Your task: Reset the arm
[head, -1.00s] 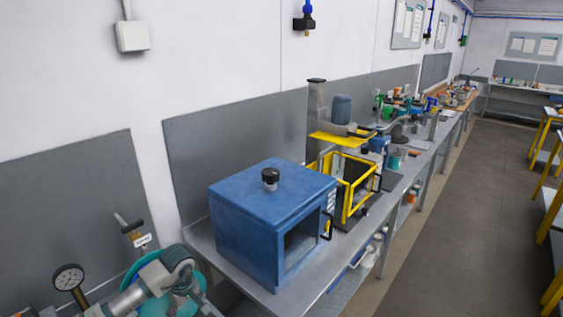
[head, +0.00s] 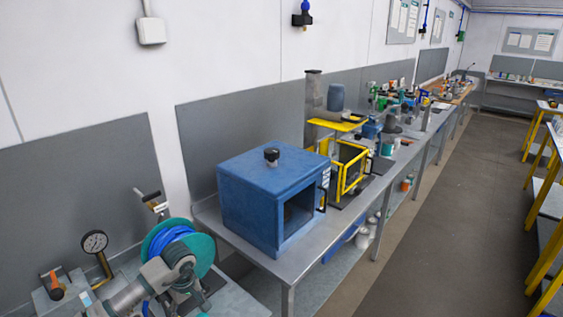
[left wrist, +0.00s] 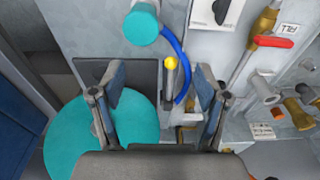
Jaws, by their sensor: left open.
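My left arm (head: 155,279) enters the head view at the bottom left, in front of a teal reel (head: 206,247) wound with blue hose (head: 168,237). My left gripper's fingertips cannot be made out there. In the left wrist view my left gripper (left wrist: 161,82) is open, its two fingers apart. A yellow-tipped rod (left wrist: 171,64) and a curve of blue hose show between and beyond the fingers; I cannot tell how far off they are. I see nothing held. My right gripper is in neither view.
A blue box with an open front (head: 275,190) stands on the metal bench, right of my arm. A yellow-framed unit (head: 350,168) is behind it. A dial gauge (head: 95,242) and an orange-handled valve (head: 56,287) stand left of my arm. The floor aisle (head: 420,240) is clear.

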